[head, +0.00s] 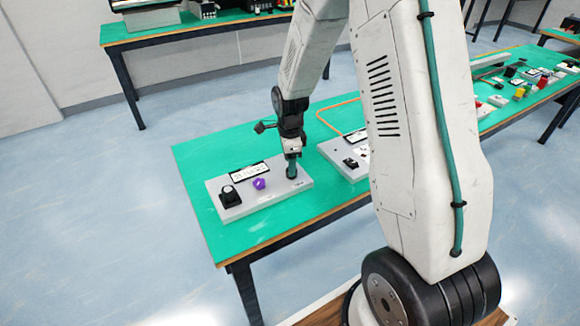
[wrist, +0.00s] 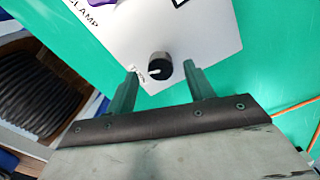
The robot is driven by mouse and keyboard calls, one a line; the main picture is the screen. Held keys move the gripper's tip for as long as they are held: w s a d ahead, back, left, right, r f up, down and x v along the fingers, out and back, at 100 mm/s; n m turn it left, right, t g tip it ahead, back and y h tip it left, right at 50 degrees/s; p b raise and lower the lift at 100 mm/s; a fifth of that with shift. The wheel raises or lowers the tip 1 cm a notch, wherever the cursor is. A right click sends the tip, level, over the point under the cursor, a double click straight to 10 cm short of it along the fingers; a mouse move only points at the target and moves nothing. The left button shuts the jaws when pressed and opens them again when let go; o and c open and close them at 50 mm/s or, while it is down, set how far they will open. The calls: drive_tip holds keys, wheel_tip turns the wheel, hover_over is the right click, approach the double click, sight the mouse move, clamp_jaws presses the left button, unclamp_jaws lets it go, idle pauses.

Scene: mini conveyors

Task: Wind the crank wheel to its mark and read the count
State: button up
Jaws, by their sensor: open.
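A light grey panel (head: 235,210) lies on the green table. A black knob (wrist: 159,66) with a white pointer line sits near the panel's edge in the wrist view, the line pointing to the left. My gripper (wrist: 161,71) is open, with one green finger on each side of this knob; I cannot tell whether they touch it. In the head view my gripper (head: 291,174) points down over the panel's right end and hides the knob. A purple knob (head: 259,184) is mid-panel. A black block-like device (head: 229,197) is at its left end. I cannot identify a crank wheel or read a count.
A white label plate (head: 250,172) lies behind the purple knob. A second panel (head: 345,155) with a black part stands close on the right. An orange cable (head: 335,106) runs behind. Free green tabletop (head: 205,155) lies behind and left of the panel.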

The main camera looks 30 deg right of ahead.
drive_tip(key=shift+f, duration=1.2)
drive_tip(key=c, duration=1)
